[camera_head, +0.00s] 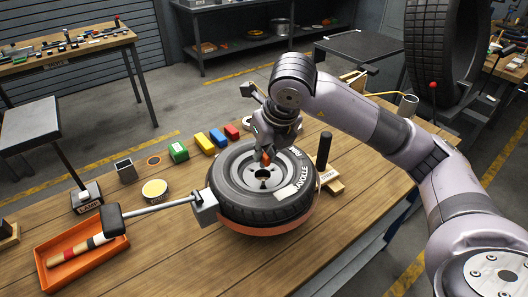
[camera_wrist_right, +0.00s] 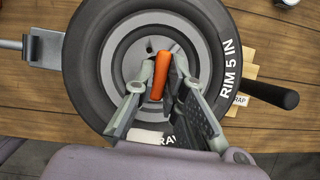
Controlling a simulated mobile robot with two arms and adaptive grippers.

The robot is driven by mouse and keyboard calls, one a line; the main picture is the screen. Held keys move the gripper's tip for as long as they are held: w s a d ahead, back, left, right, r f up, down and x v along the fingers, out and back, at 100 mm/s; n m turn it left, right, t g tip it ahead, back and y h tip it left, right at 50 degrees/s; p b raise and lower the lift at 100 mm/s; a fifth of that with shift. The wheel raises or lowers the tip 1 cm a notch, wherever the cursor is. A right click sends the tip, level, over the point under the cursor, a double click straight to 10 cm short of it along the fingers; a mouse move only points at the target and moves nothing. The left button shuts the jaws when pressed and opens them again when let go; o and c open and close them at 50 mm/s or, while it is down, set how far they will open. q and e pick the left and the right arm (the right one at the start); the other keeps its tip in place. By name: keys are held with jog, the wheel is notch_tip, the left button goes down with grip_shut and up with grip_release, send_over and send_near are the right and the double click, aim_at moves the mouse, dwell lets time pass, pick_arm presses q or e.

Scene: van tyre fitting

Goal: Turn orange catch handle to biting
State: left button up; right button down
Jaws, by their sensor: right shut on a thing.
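The tyre (camera_head: 238,204) lies flat on the workbench with its grey rim (camera_head: 277,184) facing up. The orange catch handle (camera_wrist_right: 162,73) stands over the rim's middle; in the head view its small orange tip (camera_head: 266,157) shows below my right gripper (camera_head: 272,148). In the wrist view my right gripper (camera_wrist_right: 160,88) has its two fingers on either side of the handle and is shut on it. The fingers hide part of the handle and of the rim. My left gripper is in neither view.
An orange band (camera_head: 262,229) runs around the tyre's lower edge. A grey block (camera_head: 203,207) with a black-ended bar touches its left side. A black upright handle (camera_head: 324,151) stands close right. The front bench is clear.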

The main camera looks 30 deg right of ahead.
jog(key=shift+r, duration=0.1)
jog(key=c, duration=1.6)
grip_release()
jog(key=shift+c, duration=0.2)
jog(key=v, duration=1.2)
